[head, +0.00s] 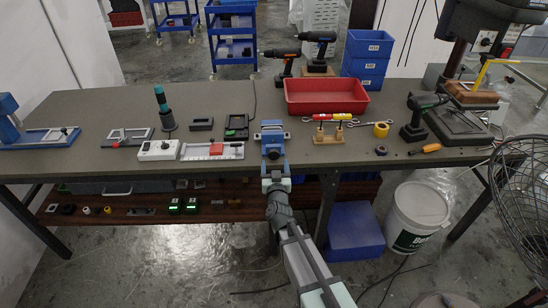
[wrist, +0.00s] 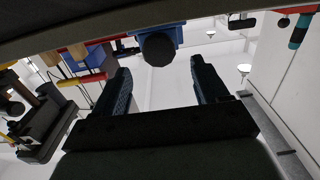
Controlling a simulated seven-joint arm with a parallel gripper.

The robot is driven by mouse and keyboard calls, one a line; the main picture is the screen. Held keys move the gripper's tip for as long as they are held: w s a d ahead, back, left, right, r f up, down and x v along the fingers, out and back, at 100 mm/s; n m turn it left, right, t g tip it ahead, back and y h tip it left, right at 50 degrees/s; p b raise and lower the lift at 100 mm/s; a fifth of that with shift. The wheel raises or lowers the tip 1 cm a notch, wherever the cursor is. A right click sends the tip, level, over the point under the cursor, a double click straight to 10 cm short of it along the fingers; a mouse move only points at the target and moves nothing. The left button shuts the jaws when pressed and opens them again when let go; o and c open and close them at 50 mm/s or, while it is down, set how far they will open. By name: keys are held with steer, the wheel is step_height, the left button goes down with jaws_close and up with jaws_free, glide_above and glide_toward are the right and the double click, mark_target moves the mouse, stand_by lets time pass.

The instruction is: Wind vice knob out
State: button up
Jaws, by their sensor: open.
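The blue vice (head: 272,128) stands at the front edge of the workbench, near its middle. Its round dark knob (wrist: 158,49) faces my gripper in the wrist view, with the blue vice body (wrist: 178,33) behind it. My gripper (head: 274,170) is just in front of the vice, low at the bench edge. In the wrist view my gripper (wrist: 162,72) is open and empty, its two dark fingers apart on either side of the knob's line. The knob appears beyond the fingertips; I cannot tell the exact gap.
A red tray (head: 325,103) and screwdrivers in a wooden stand (head: 328,137) are right of the vice. A white-and-grey fixture (head: 212,151) and a white power strip (head: 158,150) are to its left. A lower shelf (head: 130,213) runs under the bench.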

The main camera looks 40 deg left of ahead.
mark_target(273, 156)
steer(key=x, duration=0.5)
steer(key=shift+w+a, duration=0.1)
steer(key=shift+a, duration=0.05)
steer(key=c, duration=1)
steer(key=shift+n, duration=3)
